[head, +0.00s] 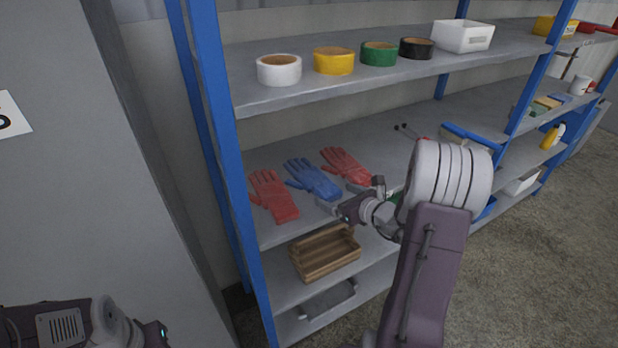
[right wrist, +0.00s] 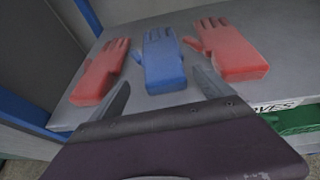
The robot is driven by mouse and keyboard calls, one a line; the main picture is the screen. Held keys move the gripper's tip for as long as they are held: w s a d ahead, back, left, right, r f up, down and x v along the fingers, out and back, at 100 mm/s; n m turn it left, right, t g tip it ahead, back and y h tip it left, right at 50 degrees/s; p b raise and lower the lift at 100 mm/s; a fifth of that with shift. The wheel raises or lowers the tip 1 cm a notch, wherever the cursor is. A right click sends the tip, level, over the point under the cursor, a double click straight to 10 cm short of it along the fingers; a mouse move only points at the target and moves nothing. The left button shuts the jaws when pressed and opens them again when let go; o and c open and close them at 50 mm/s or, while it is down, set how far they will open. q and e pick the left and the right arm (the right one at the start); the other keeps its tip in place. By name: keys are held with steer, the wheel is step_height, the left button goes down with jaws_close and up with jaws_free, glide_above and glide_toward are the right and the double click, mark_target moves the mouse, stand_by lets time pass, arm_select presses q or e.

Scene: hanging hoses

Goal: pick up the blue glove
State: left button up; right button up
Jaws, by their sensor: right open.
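The blue glove (head: 314,180) lies flat on the middle shelf, between two red gloves. It also shows in the right wrist view (right wrist: 163,62), with its fingers pointing away from me. My right gripper (head: 334,206) is just in front of the cuff of the blue glove. In the right wrist view its two fingers (right wrist: 163,94) stand apart, with the blue glove beyond and between them. Nothing is held. Of my left arm only a part shows at the bottom left of the head view, and its fingers cannot be made out.
One red glove (head: 272,196) lies to the left and another (head: 346,165) to the right. A wooden crate (head: 325,262) stands on the shelf below. Tape rolls (head: 333,61) stand on the shelf above. A blue post (head: 226,140) rises at the left.

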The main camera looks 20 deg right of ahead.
mark_target(330, 190)
steer(key=shift+w+d+f, duration=0.15)
steer(key=shift+w+f, duration=0.15)
steer(key=shift+w, duration=0.2)
steer(key=shift+w+d+f, duration=0.15)
steer(key=shift+w+f, duration=0.1)
steer(key=shift+w, duration=0.25)
steer(key=x, duration=0.4)
steer(key=shift+a+r+p, duration=0.25)
steer(key=shift+p, duration=0.1)
steer(key=shift+w+d+f, duration=0.1)
steer(key=shift+w+f, duration=0.15)
steer(key=shift+w, duration=0.15)
steer(key=shift+s+r, duration=0.1)
steer(key=shift+s, duration=0.05)
steer(key=c, duration=1.1)
